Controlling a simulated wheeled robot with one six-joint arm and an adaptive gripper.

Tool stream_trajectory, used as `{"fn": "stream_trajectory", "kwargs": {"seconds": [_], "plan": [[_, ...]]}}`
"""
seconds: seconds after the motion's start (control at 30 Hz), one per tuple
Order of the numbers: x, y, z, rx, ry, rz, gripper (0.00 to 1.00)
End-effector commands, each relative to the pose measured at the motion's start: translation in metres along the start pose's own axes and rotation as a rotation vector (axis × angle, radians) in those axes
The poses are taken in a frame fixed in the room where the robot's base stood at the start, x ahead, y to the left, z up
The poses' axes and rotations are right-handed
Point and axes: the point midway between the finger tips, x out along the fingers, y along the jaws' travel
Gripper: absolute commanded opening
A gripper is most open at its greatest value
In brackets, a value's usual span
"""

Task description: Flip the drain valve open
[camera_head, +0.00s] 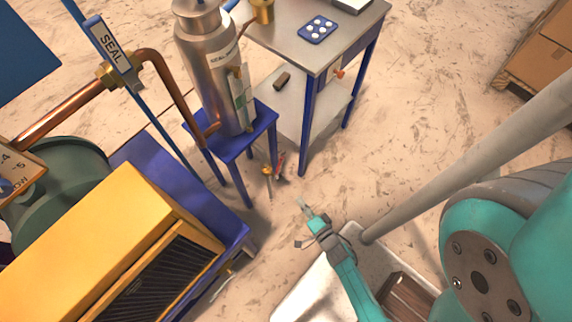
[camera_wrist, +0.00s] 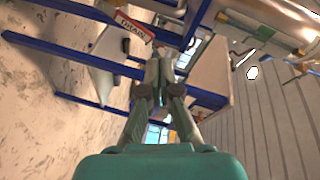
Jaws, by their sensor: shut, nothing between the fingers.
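A small brass fitting (camera_head: 267,172) with a thin red part (camera_head: 280,164) hangs below the front edge of the blue stand under the steel vessel; it looks like the drain valve, but its lever position is too small to tell. In the wrist view a white tag with red edging, reading DRAIN (camera_wrist: 133,26), sits just left of and beyond my fingertips. My gripper (camera_head: 304,204) is shut and empty, below and right of the brass fitting in the head view, apart from it. In the wrist view my closed fingers (camera_wrist: 162,62) hide what lies directly behind them.
The steel vessel (camera_head: 210,70) stands on the blue stand (camera_head: 262,116). A grey table (camera_head: 290,45) with blue legs is behind, with a valve-like orange knob (camera_head: 338,74). A yellow-cased machine (camera_head: 125,235) stands at left. Floor right of the table is clear up to cardboard boxes (camera_head: 540,50).

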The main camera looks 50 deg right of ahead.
Motion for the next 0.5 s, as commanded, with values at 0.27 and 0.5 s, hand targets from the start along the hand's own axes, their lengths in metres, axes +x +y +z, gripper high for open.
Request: {"fn": "stream_trajectory", "kwargs": {"seconds": [0.27, 0.5], "plan": [[0.075, 0.063, -0.039, 0.416, 0.018, -0.007, 0.00], [0.104, 0.088, -0.065, 0.646, 0.011, -0.005, 0.00]]}}
